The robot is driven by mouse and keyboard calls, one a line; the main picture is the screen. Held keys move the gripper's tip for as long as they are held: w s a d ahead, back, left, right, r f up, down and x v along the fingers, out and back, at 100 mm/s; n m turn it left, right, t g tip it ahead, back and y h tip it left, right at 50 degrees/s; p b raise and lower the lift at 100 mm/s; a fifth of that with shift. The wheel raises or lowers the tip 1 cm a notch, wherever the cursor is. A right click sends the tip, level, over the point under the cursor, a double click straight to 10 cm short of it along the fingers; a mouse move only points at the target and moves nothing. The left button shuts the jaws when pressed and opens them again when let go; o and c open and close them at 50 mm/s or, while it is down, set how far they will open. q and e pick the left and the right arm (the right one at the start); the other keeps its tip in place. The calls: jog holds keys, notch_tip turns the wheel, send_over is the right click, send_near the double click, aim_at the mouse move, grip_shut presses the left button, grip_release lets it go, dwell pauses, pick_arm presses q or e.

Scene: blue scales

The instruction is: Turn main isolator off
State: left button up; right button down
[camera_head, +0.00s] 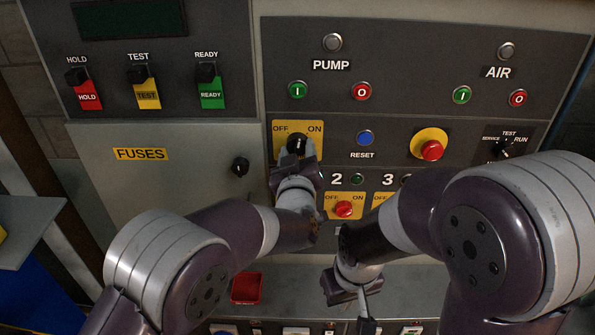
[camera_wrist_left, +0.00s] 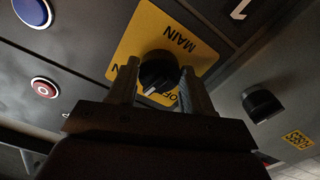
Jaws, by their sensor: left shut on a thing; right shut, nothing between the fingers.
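The main isolator is a black rotary knob (camera_head: 297,144) on a yellow plate (camera_head: 283,128) marked OFF on the left and ON on the right. In the left wrist view the knob (camera_wrist_left: 158,72) sits between my two fingers, in front of the yellow plate (camera_wrist_left: 141,38) with the word MAIN. My left gripper (camera_head: 297,154) is shut on the knob from below. The knob's white mark points about straight up in the head view, between OFF and ON. My right gripper (camera_head: 350,287) is low, pointing down over the lower ledge, shut and empty.
Red and green PUMP buttons (camera_head: 361,91) are above. A blue RESET button (camera_head: 365,138) and a red emergency stop (camera_head: 431,150) are to the right. A black fuse-door knob (camera_head: 240,166) is to the left. A small red tray (camera_head: 247,288) sits on the ledge.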

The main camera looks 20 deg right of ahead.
pick_arm(q)
jog(key=n+b, duration=0.8)
jog(key=b, duration=0.2)
jog(key=shift+d+f, duration=0.1)
jog(key=shift+f, duration=0.05)
jog(key=shift+r+n+b, duration=0.25)
jog(key=shift+n+b, duration=1.3)
jog(key=shift+n, duration=0.05)
jog(key=o, duration=1)
jog(key=shift+o, duration=0.2)
jog(key=shift+s, duration=0.15)
